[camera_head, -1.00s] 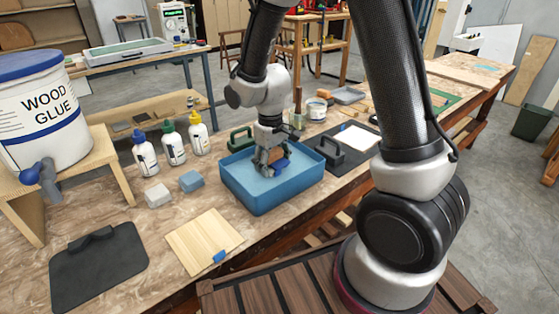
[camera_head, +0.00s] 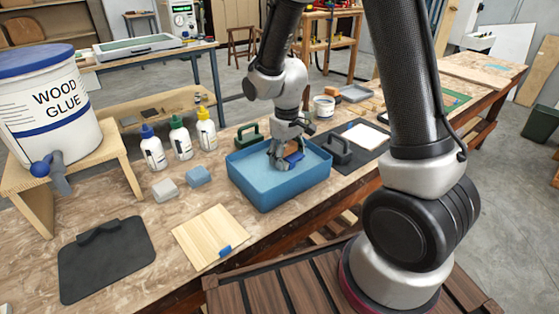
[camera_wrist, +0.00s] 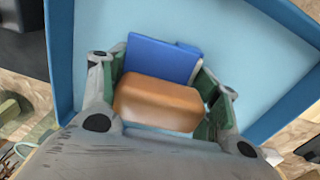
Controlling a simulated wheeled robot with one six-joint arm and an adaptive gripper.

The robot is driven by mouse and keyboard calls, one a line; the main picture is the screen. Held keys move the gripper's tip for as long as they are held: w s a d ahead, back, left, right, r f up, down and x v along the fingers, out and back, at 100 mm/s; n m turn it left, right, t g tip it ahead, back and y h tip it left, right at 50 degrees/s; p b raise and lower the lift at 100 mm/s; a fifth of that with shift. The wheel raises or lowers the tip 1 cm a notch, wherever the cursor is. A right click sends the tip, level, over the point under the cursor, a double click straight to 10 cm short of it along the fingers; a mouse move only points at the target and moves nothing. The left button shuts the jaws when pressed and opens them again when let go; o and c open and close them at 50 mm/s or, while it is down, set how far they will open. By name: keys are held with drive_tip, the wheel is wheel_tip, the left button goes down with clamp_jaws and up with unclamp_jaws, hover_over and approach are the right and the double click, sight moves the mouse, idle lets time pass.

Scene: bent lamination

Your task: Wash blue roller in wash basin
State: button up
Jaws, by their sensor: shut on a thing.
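The blue wash basin (camera_head: 262,192) stands on the bench, with a pale blue inside; I cannot tell the water level. My gripper (camera_head: 286,154) is inside the basin's outline, pointing down. In the wrist view my gripper (camera_wrist: 160,100) is shut, its green pads on either side of a rounded brown handle block (camera_wrist: 158,102). A blue flat-looking part, which I take as the blue roller (camera_wrist: 160,60), shows just beyond the block.
A green-handled tool (camera_head: 248,134) stands behind the basin and a dark-handled one (camera_head: 338,150) to its right. A wooden board (camera_head: 208,236) lies in front.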

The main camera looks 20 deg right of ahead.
drive_tip(key=shift+w+d, duration=0.3)
drive_tip(key=shift+d, duration=0.55)
drive_tip(key=shift+a, duration=0.1)
drive_tip(key=shift+s+a, duration=0.3)
drive_tip(key=shift+a, duration=0.6)
drive_tip(key=shift+s+a, duration=0.35)
drive_tip(key=shift+a, duration=0.6)
drive_tip(key=shift+s+a, duration=0.3)
drive_tip(key=shift+a, duration=0.6)
drive_tip(key=shift+w+d, duration=0.3)
drive_tip(key=shift+d, duration=0.65)
drive_tip(key=shift+w+d, duration=0.35)
drive_tip(key=shift+d, duration=0.6)
drive_tip(key=shift+w+d, duration=0.3)
drive_tip(key=shift+d, duration=0.65)
